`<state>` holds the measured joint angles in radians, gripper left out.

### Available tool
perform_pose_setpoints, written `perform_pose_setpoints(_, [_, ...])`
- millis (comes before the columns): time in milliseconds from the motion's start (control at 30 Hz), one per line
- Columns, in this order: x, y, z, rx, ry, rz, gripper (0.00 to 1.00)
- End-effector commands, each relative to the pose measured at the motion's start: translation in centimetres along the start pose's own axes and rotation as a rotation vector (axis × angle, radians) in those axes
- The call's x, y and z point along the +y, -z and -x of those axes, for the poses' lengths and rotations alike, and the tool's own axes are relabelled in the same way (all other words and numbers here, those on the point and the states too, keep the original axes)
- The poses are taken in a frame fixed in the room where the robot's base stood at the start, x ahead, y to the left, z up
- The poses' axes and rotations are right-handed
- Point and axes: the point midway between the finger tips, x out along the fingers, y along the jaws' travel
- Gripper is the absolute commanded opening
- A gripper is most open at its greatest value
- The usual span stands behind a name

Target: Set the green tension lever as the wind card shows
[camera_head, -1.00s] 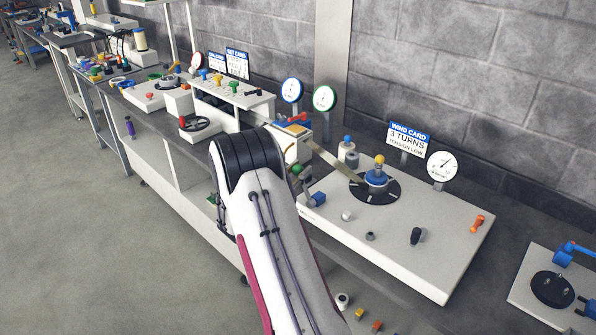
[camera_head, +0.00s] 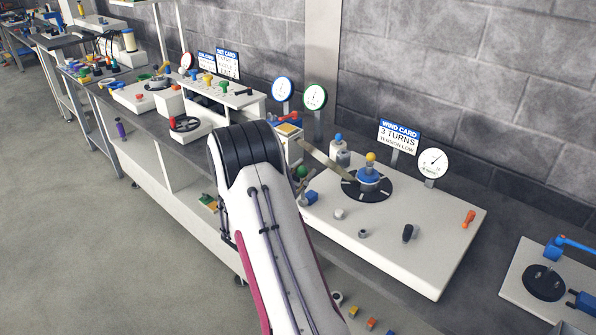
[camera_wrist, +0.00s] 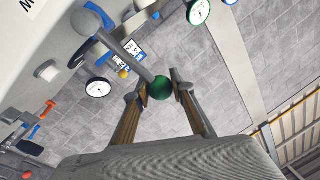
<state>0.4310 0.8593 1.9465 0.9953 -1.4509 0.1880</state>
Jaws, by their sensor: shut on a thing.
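The green tension lever has a round green knob (camera_wrist: 160,88) on a grey rod (camera_wrist: 122,48), seen in the wrist view. My gripper (camera_wrist: 157,92) is shut on that knob, one finger on each side. In the head view the green knob (camera_head: 302,171) shows just right of my arm, at the left edge of the white winding board (camera_head: 400,250). My arm hides much of the lever there. The wind card (camera_head: 399,136) stands behind the board and reads 3 TURNS, TENSION LOW.
A black disc with a blue hub and yellow knob (camera_head: 370,157) sits on the board. A white gauge (camera_head: 433,163) stands beside the card. Orange and black handles stand on the board's right part.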

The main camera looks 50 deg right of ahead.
Motion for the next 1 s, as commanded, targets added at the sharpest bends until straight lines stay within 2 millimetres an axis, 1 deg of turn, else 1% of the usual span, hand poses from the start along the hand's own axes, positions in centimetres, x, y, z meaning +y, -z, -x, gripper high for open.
perform_pose_setpoints(233, [0.72, 0.32, 0.08, 0.001, -0.004, 0.005, 0.0])
perform_pose_setpoints(633, [0.9, 0.25, 0.11, -0.002, -0.006, 0.008, 0.0])
perform_pose_setpoints(667, [0.91, 0.24, 0.11, -0.002, -0.006, 0.008, 0.26])
perform_pose_setpoints(700, [0.91, 0.24, 0.11, -0.002, -0.006, 0.008, 0.36])
perform_pose_setpoints(733, [0.89, 0.25, 0.11, -0.002, -0.006, 0.007, 0.41])
perform_pose_setpoints(1000, [0.74, 0.29, 0.1, -0.001, -0.003, 0.005, 0.41])
